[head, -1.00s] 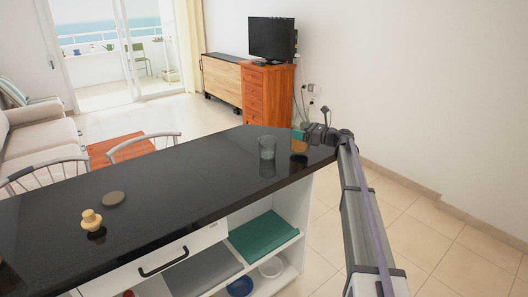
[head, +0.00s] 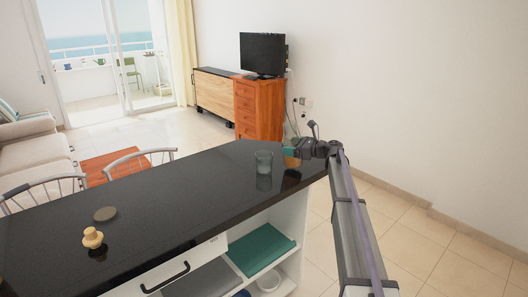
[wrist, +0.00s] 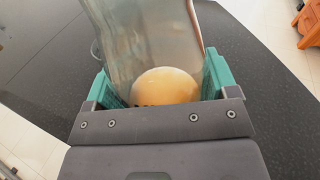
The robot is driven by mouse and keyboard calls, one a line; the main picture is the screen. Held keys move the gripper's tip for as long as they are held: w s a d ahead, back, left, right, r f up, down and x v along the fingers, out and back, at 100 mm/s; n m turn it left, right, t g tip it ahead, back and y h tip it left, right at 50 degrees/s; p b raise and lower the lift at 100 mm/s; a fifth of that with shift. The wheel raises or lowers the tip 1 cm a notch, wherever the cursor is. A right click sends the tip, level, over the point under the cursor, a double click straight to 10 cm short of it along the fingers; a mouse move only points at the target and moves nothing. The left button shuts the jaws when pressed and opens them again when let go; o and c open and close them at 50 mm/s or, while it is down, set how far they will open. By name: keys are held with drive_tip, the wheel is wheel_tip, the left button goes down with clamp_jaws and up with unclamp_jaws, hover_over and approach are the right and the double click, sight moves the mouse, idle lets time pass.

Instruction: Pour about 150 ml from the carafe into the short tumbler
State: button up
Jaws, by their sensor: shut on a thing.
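The carafe (wrist: 145,35) is clear glass with amber liquid (wrist: 165,88) low inside it. My gripper (wrist: 160,78) is shut on the carafe, with a green finger on each side of it. In the head view my gripper (head: 292,152) holds the carafe (head: 290,130) over the right end of the dark counter, looking about upright. A clear glass tumbler (head: 264,161) stands upright on the counter, just left of the carafe and apart from it. It looks empty. The tumbler does not show clearly in the wrist view.
The dark counter (head: 170,205) is mostly bare. A yellowish knobbed object (head: 92,237) and a flat grey disc (head: 105,214) lie at its left. Chairs (head: 140,158) stand behind it. Open shelves below hold a teal item (head: 262,247).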

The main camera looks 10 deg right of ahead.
drive_tip(key=shift+a+r+n+g+h+p, duration=0.15)
drive_tip(key=shift+r+n+g+h+p, duration=0.5)
drive_tip(key=shift+p, duration=0.8)
drive_tip(key=shift+a+f+n+g+h+p, duration=0.15)
drive_tip(key=shift+a+f+n+h+p, duration=0.15)
drive_tip(key=shift+h+p, duration=0.45)
drive_tip(key=shift+a+f+n+g+h+p, duration=0.1)
drive_tip(key=shift+f+n+h+p, duration=0.2)
drive_tip(key=shift+h+p, duration=0.45)
drive_tip(key=shift+d+f+n+h+p, duration=0.25)
drive_tip(key=shift+n+h+p, duration=0.25)
drive_tip(key=shift+h, duration=0.25)
drive_tip(key=shift+d+f+h, duration=0.15)
drive_tip(key=shift+f+h, duration=0.05)
drive_tip(key=shift+h, duration=0.1)
drive_tip(key=shift+d+f+n+g+h+p, duration=0.2)
drive_tip(key=shift+f+n+h, duration=0.1)
drive_tip(key=shift+h, duration=0.25)
drive_tip(key=shift+d+f+n+g+h+p, duration=0.15)
drive_tip(key=shift+f+n+g+h+p, duration=0.1)
drive_tip(key=shift+h, duration=0.3)
drive_tip(key=shift+d+r+n+h+p, duration=0.15)
drive_tip(key=shift+r+n+h+p, duration=0.2)
drive_tip(key=shift+h+p, duration=0.45)
